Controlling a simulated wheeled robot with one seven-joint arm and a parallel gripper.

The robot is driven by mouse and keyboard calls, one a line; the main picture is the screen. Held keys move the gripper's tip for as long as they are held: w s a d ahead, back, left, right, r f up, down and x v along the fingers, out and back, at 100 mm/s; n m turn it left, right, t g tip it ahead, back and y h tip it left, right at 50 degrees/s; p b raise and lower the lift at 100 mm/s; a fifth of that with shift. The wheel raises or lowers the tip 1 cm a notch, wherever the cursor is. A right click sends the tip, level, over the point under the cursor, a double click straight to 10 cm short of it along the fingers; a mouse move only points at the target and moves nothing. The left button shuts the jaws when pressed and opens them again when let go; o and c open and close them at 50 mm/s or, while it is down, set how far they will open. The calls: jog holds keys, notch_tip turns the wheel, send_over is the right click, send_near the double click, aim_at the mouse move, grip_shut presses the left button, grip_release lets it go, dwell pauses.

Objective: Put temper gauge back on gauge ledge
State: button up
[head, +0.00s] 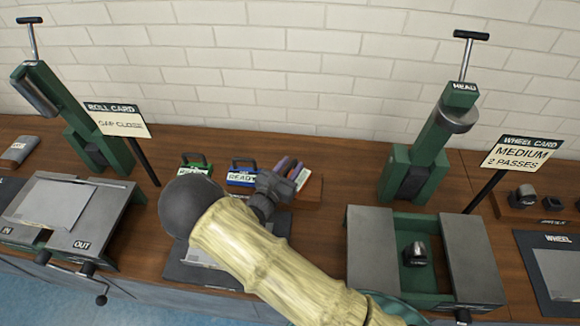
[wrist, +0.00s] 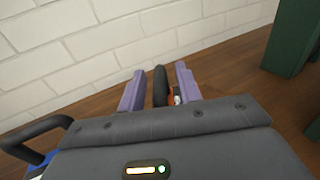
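My gripper (head: 292,168) is over the back of the bench, and its two purple fingers (wrist: 160,90) point at the wall. The fingers are apart, with a dark upright handle (wrist: 160,82) between them and narrow gaps on both sides. A bit of orange (wrist: 172,91) shows beside the handle; my gripper hides the rest of this piece. A blue handled gauge (head: 241,179) with a READY label and a green handled gauge (head: 194,170) stand to the left. I cannot tell which piece is the temper gauge. A low wooden ledge (head: 313,187) shows right of my gripper.
A green press marked HEAD (head: 432,150) and its grey-topped station (head: 472,255) stand to the right. A roller machine (head: 75,215) stands left, with a ROLL CARD sign (head: 115,119). A dark mat (head: 190,270) lies below my arm. The brick wall (head: 280,60) closes the back.

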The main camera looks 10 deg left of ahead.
jog(key=shift+r, duration=0.15)
jog(key=shift+s+a, duration=0.1)
jog(key=shift+s, duration=0.15)
jog(key=b+v, duration=0.2)
jog(key=v, duration=0.9)
jog(key=shift+s+a, duration=0.1)
jog(key=shift+s, duration=0.15)
